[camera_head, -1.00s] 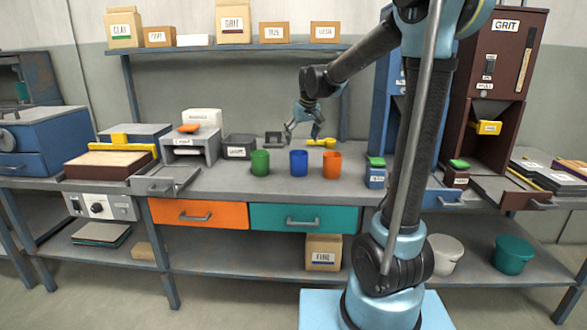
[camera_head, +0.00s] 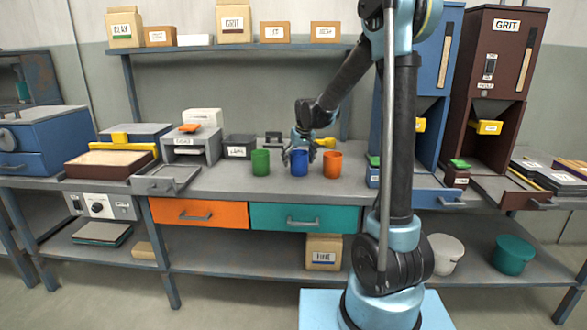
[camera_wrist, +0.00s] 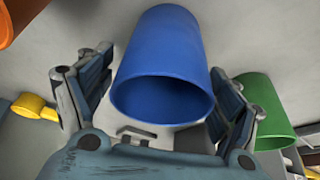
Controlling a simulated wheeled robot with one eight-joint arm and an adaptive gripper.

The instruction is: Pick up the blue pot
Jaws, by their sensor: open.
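The blue pot (camera_head: 299,163) stands upright on the grey workbench, between the green pot (camera_head: 260,162) and the orange pot (camera_head: 332,164). My gripper (camera_head: 299,153) is at the blue pot, reaching it from behind and above. In the wrist view the blue pot (camera_wrist: 165,65) fills the middle, with its open rim toward my palm. My open gripper (camera_wrist: 158,95) has one finger on each side of the pot. A gap shows at the left finger; whether the right finger touches the pot I cannot tell.
The green pot (camera_wrist: 262,105) is close beside the right finger in the wrist view. The orange pot (camera_wrist: 12,20) is at the upper left there. A yellow object (camera_head: 325,142) lies behind the pots. The bench front before the pots is clear.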

